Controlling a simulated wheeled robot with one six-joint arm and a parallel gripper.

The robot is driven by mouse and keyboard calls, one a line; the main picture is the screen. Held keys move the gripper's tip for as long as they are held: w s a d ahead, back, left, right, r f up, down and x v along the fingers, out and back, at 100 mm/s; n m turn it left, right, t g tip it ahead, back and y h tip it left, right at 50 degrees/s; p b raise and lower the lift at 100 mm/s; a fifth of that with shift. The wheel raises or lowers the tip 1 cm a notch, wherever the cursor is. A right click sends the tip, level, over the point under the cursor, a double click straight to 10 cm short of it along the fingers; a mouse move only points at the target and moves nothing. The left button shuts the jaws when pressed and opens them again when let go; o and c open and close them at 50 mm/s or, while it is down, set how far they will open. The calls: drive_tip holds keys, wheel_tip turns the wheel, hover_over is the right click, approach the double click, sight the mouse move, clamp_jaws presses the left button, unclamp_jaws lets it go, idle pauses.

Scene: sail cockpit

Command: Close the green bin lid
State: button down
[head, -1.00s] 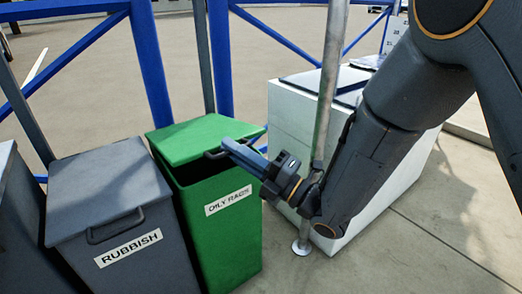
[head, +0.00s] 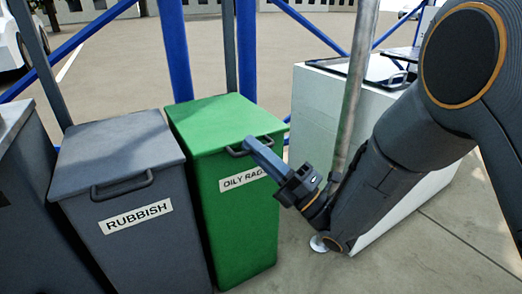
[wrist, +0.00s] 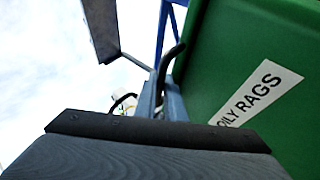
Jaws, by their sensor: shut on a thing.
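The green bin (head: 235,225) stands in the middle of the head view with an "OILY RAGS" label on its front. Its green lid (head: 218,120) lies down flat on the bin, with no dark gap showing. A dark handle (head: 240,151) sits at the lid's front edge. My gripper (head: 257,146) is at the handle's right part and is shut on it. In the wrist view the bin's front (wrist: 290,120) rises at the right, and the dark handle (wrist: 170,60) is near the fingers. The fingertips' exact contact is partly hidden.
A grey rubbish bin (head: 120,170) stands close at the left, its lid shut. A metal post (head: 353,90) rises just right of my gripper, close to my arm. A white box (head: 315,110) stands behind the post. Blue rails (head: 178,50) run behind the bins.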

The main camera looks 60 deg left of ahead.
drive_tip(key=shift+s+f, duration=0.35)
drive_tip(key=shift+f, duration=0.15)
drive_tip(key=c, duration=1.8)
unclamp_jaws()
drive_tip(key=shift+c, duration=0.2)
drive_tip(key=p+v, duration=0.1)
drive_tip(key=v, duration=0.6)
drive_tip(key=shift+w+d+p, duration=0.3)
drive_tip(key=shift+d+p, duration=0.1)
drive_tip(key=shift+w+r, duration=0.1)
